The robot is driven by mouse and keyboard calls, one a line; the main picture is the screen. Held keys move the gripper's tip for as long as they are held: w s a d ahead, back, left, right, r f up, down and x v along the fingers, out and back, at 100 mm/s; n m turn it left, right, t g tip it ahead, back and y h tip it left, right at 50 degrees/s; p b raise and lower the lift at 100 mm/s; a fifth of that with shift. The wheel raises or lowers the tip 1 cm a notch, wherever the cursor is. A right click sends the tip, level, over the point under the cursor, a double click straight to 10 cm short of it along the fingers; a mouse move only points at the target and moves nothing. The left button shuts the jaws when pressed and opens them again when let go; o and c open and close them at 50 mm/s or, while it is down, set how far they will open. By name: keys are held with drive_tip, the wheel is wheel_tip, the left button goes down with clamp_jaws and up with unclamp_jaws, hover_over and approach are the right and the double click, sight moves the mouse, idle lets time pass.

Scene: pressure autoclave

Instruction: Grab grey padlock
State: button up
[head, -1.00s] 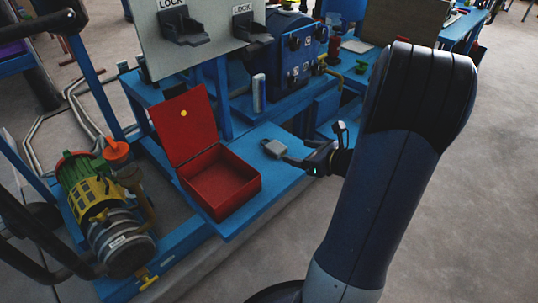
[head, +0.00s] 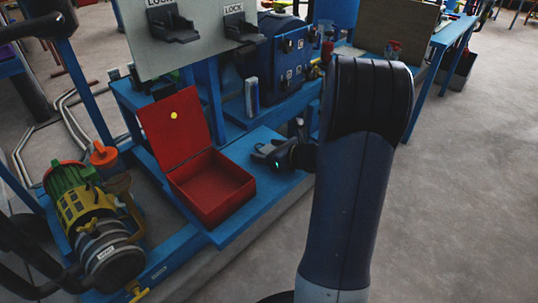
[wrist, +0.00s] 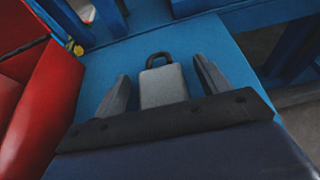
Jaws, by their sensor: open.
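The grey padlock (wrist: 163,86) lies on the blue bench surface in the wrist view, with its dark shackle pointing away from my gripper. My gripper (wrist: 162,70) is open, with one finger to the left of the padlock body and one to the right. Gaps show between the padlock and both fingers, and its near end is hidden by the gripper body. In the head view, my gripper (head: 258,151) is low over the blue bench, just right of the red box, and I cannot make out the padlock there.
An open red box (head: 213,190) stands close left of my gripper, its lid raised. A grey board with lock holders (head: 190,35) rises behind. The blue bench (head: 268,190) has free room in front of my gripper. A yellow-and-green motor (head: 90,215) stands at the left.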

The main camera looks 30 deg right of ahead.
drive_tip(key=shift+c, duration=0.2)
drive_tip(key=c, duration=1.1)
drive_tip(key=shift+r, duration=0.1)
